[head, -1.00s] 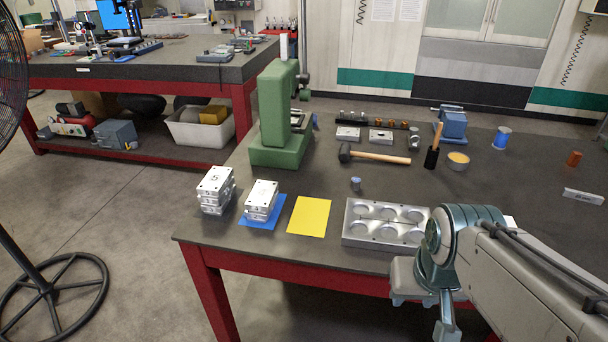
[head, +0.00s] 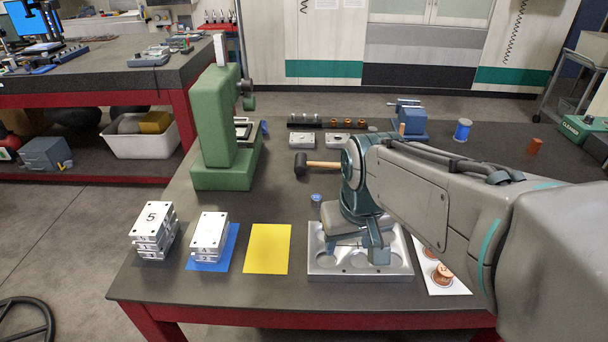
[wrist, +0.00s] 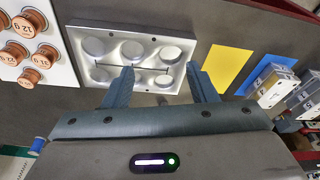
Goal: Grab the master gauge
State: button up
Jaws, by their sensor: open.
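No object in view is plainly labelled as the master gauge. A small blue-topped grey cylinder (head: 316,200) stands alone on the table behind the silver tray and may be it; I cannot tell. My gripper (head: 358,248) is over the silver tray (head: 318,273), which has several round recesses. In the wrist view my gripper (wrist: 160,72) is open, its two fingers apart and empty, with the tray (wrist: 85,32) beyond the tips. The small cylinder is to the left of and behind the gripper in the head view, and I do not make it out in the wrist view.
Copper cylinders (wrist: 47,54) stand on a white sheet right of the tray in the head view. A yellow sheet (head: 268,248), numbered block stacks (head: 152,228), a green press (head: 215,130) and a hammer (head: 322,165) are around. The left front table edge is clear.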

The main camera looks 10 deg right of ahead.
jog(key=w+r+n+g, duration=0.15)
jog(key=w+r, duration=0.25)
jog(key=w, duration=0.9)
jog(key=n+g+p, duration=0.1)
jog(key=n+p, duration=0.1)
jog(key=n, duration=0.1)
send_over(317, 197)
jog(key=shift+m, duration=0.25)
jog(key=f, duration=1.1)
jog(key=shift+w+d+f, duration=0.1)
jog(key=shift+d+f, duration=0.2)
jog(key=shift+f, duration=0.05)
jog(key=shift+a+f+p, duration=0.2)
jog(key=shift+f+p, duration=0.05)
jog(key=shift+f, duration=1.1)
jog(key=shift+a+f+p, duration=0.15)
jog(key=shift+f+p, duration=0.1)
jog(key=shift+f, duration=1.1)
grip_shut()
